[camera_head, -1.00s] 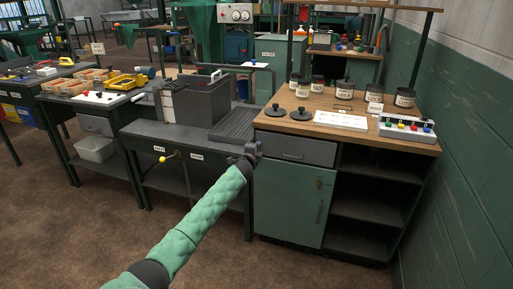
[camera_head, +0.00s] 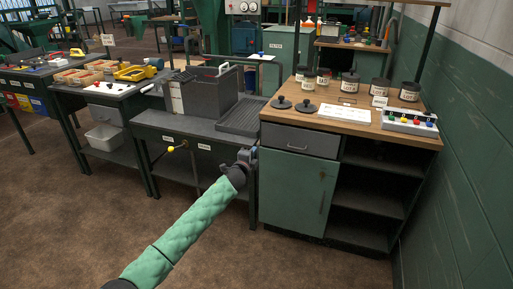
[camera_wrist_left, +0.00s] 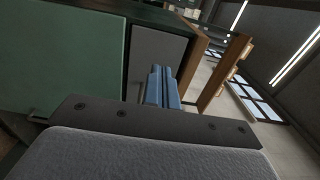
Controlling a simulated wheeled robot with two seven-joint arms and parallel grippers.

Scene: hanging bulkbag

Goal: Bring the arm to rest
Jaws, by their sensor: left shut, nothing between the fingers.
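My left arm, in a green quilted sleeve, comes in from the lower left of the head view. My left gripper (camera_head: 247,156) is in front of the gap between the grey bench and the green cabinet, near the cabinet's drawer. In the left wrist view its blue fingers (camera_wrist_left: 162,86) lie side by side, shut, with nothing between them. The green cabinet front (camera_wrist_left: 60,55) and grey drawer front (camera_wrist_left: 157,57) show close behind them. I cannot tell whether the gripper touches the cabinet. My right gripper is not in view.
The cabinet (camera_head: 295,185) has a wooden top with several labelled jars, two dark lids (camera_head: 281,103) and a button box (camera_head: 409,122). A grey bench (camera_head: 200,128) with a dark box (camera_head: 212,95) stands left of it. The brown floor (camera_head: 75,220) at lower left is clear.

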